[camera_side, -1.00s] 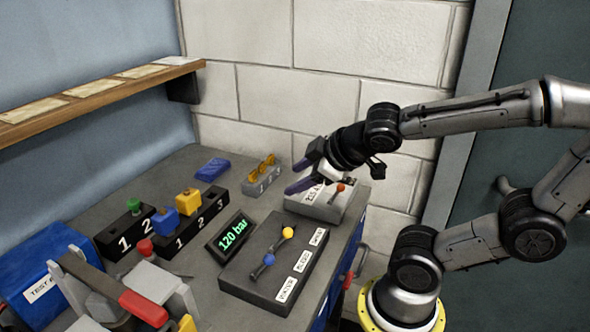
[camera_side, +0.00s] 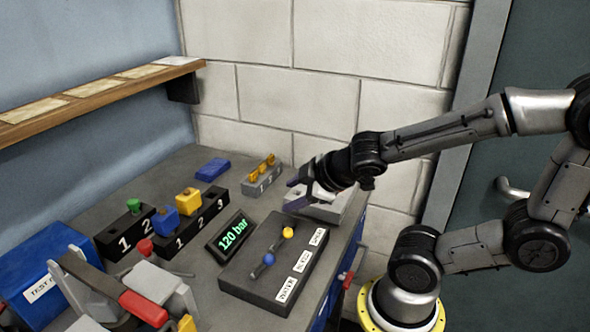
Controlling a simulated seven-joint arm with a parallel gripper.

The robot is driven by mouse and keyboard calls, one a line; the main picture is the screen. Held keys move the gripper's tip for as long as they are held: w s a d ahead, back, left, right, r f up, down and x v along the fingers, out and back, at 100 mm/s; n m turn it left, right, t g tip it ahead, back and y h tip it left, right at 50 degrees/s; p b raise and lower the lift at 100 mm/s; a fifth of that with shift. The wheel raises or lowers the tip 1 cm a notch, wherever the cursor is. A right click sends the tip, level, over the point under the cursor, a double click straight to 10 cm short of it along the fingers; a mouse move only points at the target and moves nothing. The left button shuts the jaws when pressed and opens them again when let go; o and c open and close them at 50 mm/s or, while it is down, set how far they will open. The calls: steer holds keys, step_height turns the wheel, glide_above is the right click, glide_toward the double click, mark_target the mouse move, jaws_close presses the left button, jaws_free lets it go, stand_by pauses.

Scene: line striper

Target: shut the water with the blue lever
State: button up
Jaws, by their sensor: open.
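The blue-knobbed lever (camera_side: 268,260) stands on the near part of a dark control box (camera_side: 250,285) on the bench. A white label reading WATER (camera_side: 287,289) is beside it on the box's edge. A yellow-knobbed lever (camera_side: 288,233) is farther back on the same box. My gripper (camera_side: 296,194) is open, its purple fingers empty. It is above and behind the dark box, low in front of a light grey box (camera_side: 325,213), and apart from the blue lever. My gripper hides the red-knobbed lever on the grey box.
A display reading 120 bar (camera_side: 232,235) is left of the dark box. Numbered blocks with blue and yellow pieces (camera_side: 189,218) stand farther left. A clamp-like device with a red handle (camera_side: 143,308) is at the front left. A wooden shelf (camera_side: 95,100) hangs above.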

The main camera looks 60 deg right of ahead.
step_height(320, 180, up, 6)
steer(key=shift+s+a+m, duration=0.35)
steer(key=shift+a+m, duration=0.05)
steer(key=shift+r, duration=0.1)
steer(key=s+a+f+m+g+y, duration=0.1)
steer(key=s+a+m+g+y, duration=0.1)
steer(key=s, duration=0.7)
steer(key=a+m+y, duration=0.1)
steer(key=a+m, duration=0.1)
steer(key=a, duration=0.1)
steer(key=shift+m+g, duration=0.3)
steer(key=shift+g, duration=0.1)
steer(key=shift+f, duration=0.1)
